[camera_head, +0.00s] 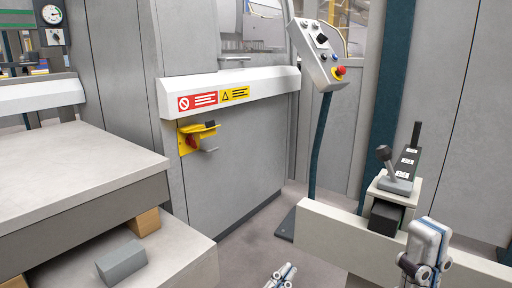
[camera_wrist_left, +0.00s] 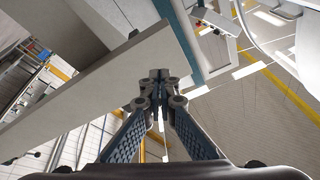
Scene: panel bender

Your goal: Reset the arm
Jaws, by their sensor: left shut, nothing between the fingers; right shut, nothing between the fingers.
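My left gripper (camera_head: 283,273) shows at the bottom middle of the head view, shut and empty, over the grey floor. In the left wrist view its fingers (camera_wrist_left: 160,80) meet at the tips with nothing between them. My right gripper (camera_head: 428,240) stands at the lower right of the head view, shut and empty, in front of a pale horizontal beam (camera_head: 345,232). The arm links behind both grippers are mostly out of the head view.
A lever (camera_head: 389,162) on a small box stands near the beam at right. A control panel (camera_head: 322,52) with a red button sits on a dark post. A grey block (camera_head: 121,262) lies on a low shelf at left, below a grey tabletop (camera_head: 60,175). The machine cabinet (camera_head: 240,165) stands behind.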

